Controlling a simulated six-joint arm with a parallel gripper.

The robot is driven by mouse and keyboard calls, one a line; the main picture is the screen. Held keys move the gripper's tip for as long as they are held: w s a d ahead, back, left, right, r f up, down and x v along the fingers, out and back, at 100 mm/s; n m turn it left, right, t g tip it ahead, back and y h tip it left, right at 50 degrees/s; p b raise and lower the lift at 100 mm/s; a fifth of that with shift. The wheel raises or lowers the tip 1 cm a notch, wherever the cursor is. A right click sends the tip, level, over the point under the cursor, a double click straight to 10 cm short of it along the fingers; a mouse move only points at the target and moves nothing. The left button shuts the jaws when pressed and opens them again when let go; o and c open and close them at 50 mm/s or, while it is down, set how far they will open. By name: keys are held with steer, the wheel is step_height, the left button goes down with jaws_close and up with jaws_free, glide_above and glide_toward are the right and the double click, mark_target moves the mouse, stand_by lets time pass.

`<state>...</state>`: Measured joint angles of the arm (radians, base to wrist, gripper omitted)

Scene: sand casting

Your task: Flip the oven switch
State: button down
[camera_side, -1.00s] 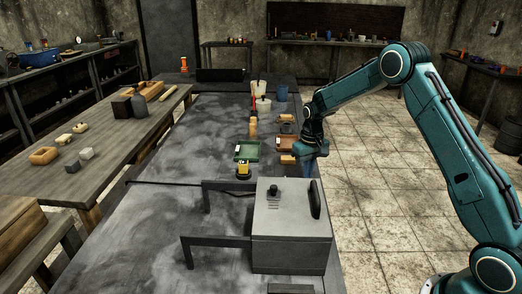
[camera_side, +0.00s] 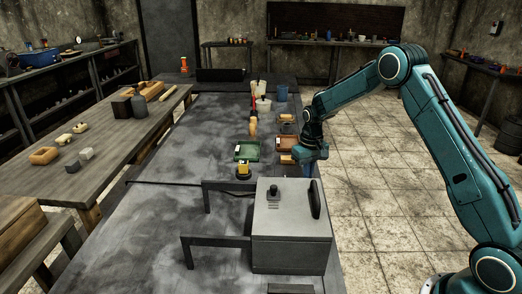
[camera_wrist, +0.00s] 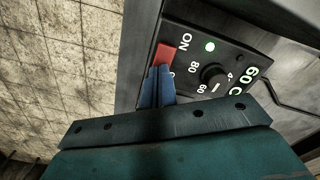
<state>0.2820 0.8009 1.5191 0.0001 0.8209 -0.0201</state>
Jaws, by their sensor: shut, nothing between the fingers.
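The oven (camera_side: 290,225) is a grey box at the near end of the long table, with a black handle and a dark knob on top. The wrist view shows its dark control panel (camera_wrist: 243,62), with a red switch (camera_wrist: 166,56) beside the white word ON. In the side view my gripper (camera_side: 308,171) is low at the oven's far right edge; the oven hides the switch there.
A black dial (camera_wrist: 213,75) with white numbers sits right beside my fingers. Behind the oven, a green tray (camera_side: 248,151), a brown tray (camera_side: 286,143) and cups crowd the table. Open floor lies to the right.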

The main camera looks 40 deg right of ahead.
steer(key=shift+f, duration=0.1)
steer(key=shift+r, duration=3.5)
